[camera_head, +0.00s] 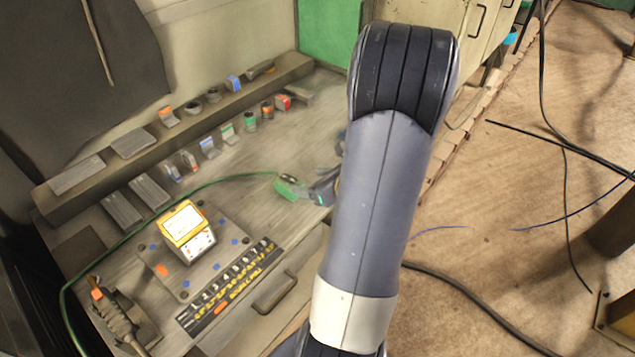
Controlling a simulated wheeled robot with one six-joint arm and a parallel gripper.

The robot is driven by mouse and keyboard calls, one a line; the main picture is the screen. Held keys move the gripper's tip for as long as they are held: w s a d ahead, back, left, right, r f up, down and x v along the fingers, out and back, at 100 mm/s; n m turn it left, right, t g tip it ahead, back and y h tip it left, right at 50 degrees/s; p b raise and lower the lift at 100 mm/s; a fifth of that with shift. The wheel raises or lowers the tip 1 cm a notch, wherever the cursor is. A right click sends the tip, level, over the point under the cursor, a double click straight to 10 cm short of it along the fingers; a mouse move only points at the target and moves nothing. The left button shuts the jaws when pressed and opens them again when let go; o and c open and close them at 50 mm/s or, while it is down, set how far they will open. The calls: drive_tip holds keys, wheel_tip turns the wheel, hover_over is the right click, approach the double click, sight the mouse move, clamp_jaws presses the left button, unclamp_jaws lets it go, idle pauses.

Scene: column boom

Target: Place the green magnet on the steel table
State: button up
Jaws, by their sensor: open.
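A green block (290,190) that looks like the green magnet is on the steel table (300,135), right of the table's middle. A green cable runs to it from the left, with a small dark fitting at the cable's end. My gripper (318,188) is just right of the green block, low over the table. It is open. It is partly hidden behind my own arm, and I cannot tell whether the fingers touch the block or whether the block rests fully flat.
A raised ledge (105,170) along the back carries small coloured parts, with more in front of it. A yellow meter (183,228) stands on a plate at front left. A tool with an orange mark (115,312) lies at the left corner. Bare table lies behind the green block.

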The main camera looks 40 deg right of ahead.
drive_tip(key=shift+v, duration=1.05)
drive_tip(key=shift+c, duration=0.5)
idle(0.6)
